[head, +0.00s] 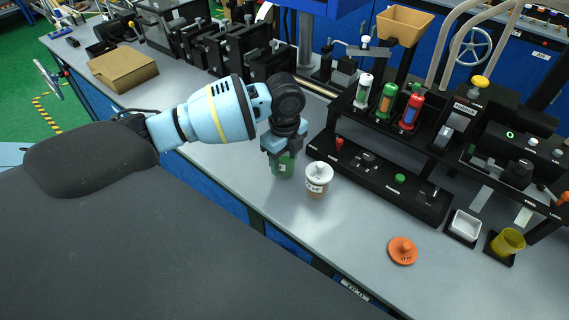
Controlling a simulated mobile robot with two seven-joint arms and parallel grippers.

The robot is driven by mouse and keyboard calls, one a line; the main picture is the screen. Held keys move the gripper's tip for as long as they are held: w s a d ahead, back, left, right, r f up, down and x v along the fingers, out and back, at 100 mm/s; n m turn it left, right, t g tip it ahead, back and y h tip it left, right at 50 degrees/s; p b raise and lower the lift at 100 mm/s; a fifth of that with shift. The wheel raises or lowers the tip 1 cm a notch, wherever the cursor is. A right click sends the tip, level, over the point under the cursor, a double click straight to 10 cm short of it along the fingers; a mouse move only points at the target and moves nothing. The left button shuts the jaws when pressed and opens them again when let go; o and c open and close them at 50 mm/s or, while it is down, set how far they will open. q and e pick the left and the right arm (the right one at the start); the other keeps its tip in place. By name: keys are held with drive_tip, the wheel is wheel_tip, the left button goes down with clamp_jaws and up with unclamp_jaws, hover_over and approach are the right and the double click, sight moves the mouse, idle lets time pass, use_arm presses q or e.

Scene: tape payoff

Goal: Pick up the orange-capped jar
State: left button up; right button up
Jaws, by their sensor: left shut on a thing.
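My left gripper (281,154) reaches down from the left and is shut on a green jar (284,168) at the bench's front half. The fingers and wrist hide the top of this jar, so I cannot see its cap. A jar with a white cap (319,171) and a brownish body stands just right of it. An orange round cap with a knob (402,250) shows further right on the grey bench (350,235). I cannot see a jar body under it. My right gripper is not in view.
A black rack (385,185) with several coloured bottles stands behind the jars. A white tray (465,227) and a yellow cup (508,242) are at the right. A cardboard box (123,69) sits at the left. The bench around the orange cap is clear.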

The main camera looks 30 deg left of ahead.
use_arm(q)
drive_tip(key=shift+c, duration=1.3)
drive_tip(key=shift+r, duration=0.15)
